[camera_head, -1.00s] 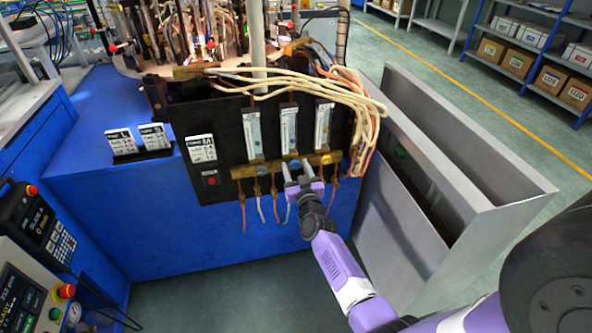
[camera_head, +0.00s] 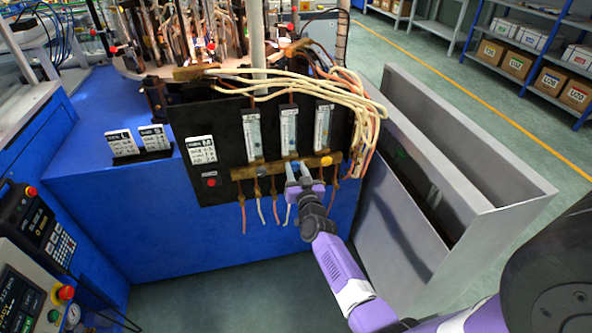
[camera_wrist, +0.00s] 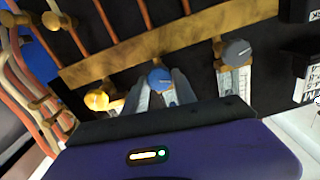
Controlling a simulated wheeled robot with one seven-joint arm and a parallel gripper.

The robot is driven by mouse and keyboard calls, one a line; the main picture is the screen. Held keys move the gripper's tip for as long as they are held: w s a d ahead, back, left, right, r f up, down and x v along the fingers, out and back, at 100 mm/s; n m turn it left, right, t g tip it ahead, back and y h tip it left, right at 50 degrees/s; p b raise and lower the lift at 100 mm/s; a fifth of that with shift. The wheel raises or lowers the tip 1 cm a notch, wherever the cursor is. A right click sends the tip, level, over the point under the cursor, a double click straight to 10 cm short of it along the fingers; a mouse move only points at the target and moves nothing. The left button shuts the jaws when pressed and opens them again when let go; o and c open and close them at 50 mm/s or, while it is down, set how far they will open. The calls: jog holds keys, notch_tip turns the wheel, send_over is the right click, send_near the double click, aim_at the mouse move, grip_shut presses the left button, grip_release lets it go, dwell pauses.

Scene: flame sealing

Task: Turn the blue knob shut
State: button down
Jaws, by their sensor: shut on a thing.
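The blue knob (camera_wrist: 160,78) shows in the wrist view on a brass bar, with a pale mark across its face. My gripper (camera_wrist: 160,88) is shut on it, one finger at each side. In the head view my gripper (camera_head: 298,168) is at the middle of the brass bar (camera_head: 243,173), below the middle flow tube; the fingers mostly hide the blue knob there.
A yellow knob (camera_wrist: 97,99) and a grey knob (camera_wrist: 237,52) sit on either side along the same brass bar. Thin hoses hang below the bar. Pale cables (camera_head: 350,100) loop above, and a grey metal bin (camera_head: 400,215) stands close at the right.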

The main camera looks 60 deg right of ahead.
jog(key=m+b, duration=0.1)
jog(key=m, duration=0.6)
jog(key=shift+s+f, duration=0.1)
jog(key=m+b, duration=0.1)
jog(key=m, duration=0.4)
jog(key=shift+f+m, duration=0.1)
jog(key=shift+m, duration=0.3)
dwell(0.3)
jog(key=c, duration=1.1)
grip_release()
jog(key=shift+o, duration=0.2)
jog(key=p+v, duration=0.2)
jog(key=v, duration=0.5)
jog(key=shift+s+a+p, duration=0.2)
jog(key=shift+s+p, duration=0.1)
jog(key=shift+s, duration=0.05)
